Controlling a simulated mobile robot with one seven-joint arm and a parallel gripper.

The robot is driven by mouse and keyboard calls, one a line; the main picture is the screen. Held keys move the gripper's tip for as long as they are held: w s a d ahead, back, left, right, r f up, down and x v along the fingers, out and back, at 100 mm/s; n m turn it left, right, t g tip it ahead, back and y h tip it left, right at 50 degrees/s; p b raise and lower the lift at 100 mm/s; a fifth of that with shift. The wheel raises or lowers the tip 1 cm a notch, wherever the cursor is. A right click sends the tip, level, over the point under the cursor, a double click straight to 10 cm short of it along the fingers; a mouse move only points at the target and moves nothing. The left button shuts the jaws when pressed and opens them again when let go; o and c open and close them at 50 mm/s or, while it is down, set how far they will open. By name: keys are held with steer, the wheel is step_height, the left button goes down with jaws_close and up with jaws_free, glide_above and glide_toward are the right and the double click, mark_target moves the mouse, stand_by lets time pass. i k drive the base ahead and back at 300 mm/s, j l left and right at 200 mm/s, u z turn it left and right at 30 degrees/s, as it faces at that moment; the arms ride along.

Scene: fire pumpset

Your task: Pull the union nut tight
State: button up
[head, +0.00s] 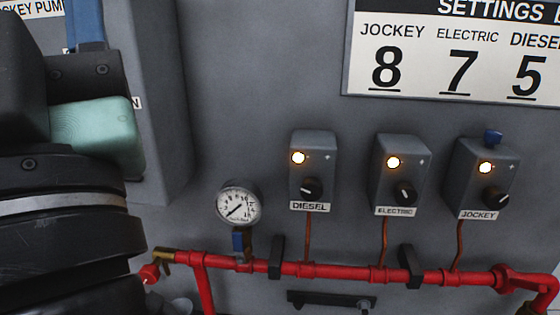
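Dark parts of my arm fill the left edge in the head view, with a pale ring low down and a teal block between bolted dark parts. I cannot make out two fingertips among them, so how my gripper stands is unclear. I cannot pick out the union nut for certain. A red pipe (335,271) runs along the bottom, with a thick red fitting (508,279) at its right end. At its left end is a brass fitting (163,256) with a red part beside it. My arm hides the area farther left.
A round gauge (238,205) stands above the pipe on a stem with a blue handle (238,243). Three grey switch boxes, DIESEL (314,165), ELECTRIC (398,170) and JOCKEY (480,172), have lit lamps. A settings sign (455,65) hangs above. Black brackets hold the pipe.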

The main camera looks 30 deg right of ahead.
mark_target(510, 282)
steer(key=z, duration=1.4)
steer(key=k+j+z, duration=0.2)
steer(key=z, duration=0.2)
steer(key=k+j+z, duration=0.1)
steer(key=k+z, duration=0.25)
